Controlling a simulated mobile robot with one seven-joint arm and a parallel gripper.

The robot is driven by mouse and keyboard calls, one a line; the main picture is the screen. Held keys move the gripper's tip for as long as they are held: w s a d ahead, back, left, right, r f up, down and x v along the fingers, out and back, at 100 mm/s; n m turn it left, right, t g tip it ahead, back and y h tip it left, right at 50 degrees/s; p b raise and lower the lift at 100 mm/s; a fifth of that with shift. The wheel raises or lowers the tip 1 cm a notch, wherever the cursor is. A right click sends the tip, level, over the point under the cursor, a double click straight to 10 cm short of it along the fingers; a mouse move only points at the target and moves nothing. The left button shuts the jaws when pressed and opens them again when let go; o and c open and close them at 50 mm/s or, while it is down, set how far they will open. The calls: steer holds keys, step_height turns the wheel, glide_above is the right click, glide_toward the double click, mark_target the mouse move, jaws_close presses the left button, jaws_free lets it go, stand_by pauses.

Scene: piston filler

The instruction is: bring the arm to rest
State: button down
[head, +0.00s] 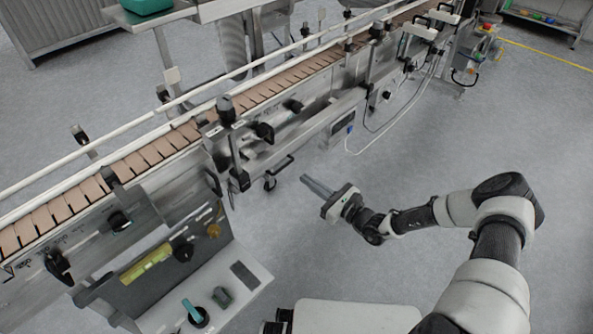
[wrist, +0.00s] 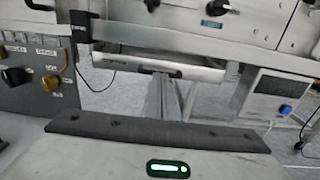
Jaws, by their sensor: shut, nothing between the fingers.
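My gripper (head: 318,187) is in the middle of the head view, over open floor in front of the conveyor machine (head: 330,122). Its two grey fingers point toward the machine and are shut with nothing between them. In the wrist view the closed fingers of my gripper (wrist: 162,95) extend ahead toward the machine's metal front. The fingers appear apart from the machine in the head view. My arm reaches in from the lower right, bent at the elbow.
A conveyor belt (head: 143,160) with brown slats runs diagonally across the left and top. A control panel (head: 165,262) with knobs and a shelf holding a teal-handled item (head: 194,312) stand at lower left.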

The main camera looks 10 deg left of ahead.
steer(key=shift+v, duration=0.95)
steer(key=s+r+n+g+h, duration=0.2)
steer(key=s+r+n+g, duration=0.4)
steer(key=r+n, duration=0.25)
steer(key=s+r+n+g+h, duration=0.1)
steer(key=s+r+n+g, duration=0.4)
steer(key=r+n, duration=0.4)
steer(key=s+d+r+n+t+h, duration=0.35)
steer(key=s+d+r+h, duration=0.3)
steer(key=s+r, duration=0.35)
steer(key=s+d+r+n+t+h, duration=0.2)
steer(key=s+d+r+n+h, duration=0.3)
steer(key=s+d+r, duration=0.55)
step_height(320, 180, up, 23)
steer(key=w+a+p, duration=0.1)
steer(key=a+p, duration=0.1)
steer(key=p, duration=1.9)
steer(key=shift+w, duration=0.4)
steer(key=shift+r, duration=0.1)
